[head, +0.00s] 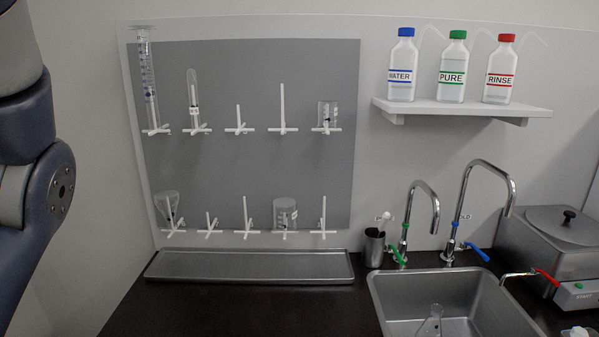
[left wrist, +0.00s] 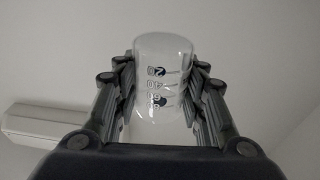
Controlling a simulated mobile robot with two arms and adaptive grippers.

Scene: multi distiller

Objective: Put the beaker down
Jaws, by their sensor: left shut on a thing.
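A clear beaker (left wrist: 165,60) with dark volume marks and numbers is in the left wrist view, between the two dark fingers of my left gripper (left wrist: 162,80). The fingers close on its sides, and its far end sticks out beyond them. The beaker is held against a plain pale wall or ceiling, with no surface seen touching it. In the head view only my left arm shows at the left edge; its gripper and the held beaker are out of that picture. My right gripper is in neither view.
A sink (head: 455,300) holds a glass flask (head: 430,322). Taps (head: 436,205), a cup (head: 374,248) and a heated bath (head: 560,235) stand nearby. The dark counter (head: 250,310) in front is clear.

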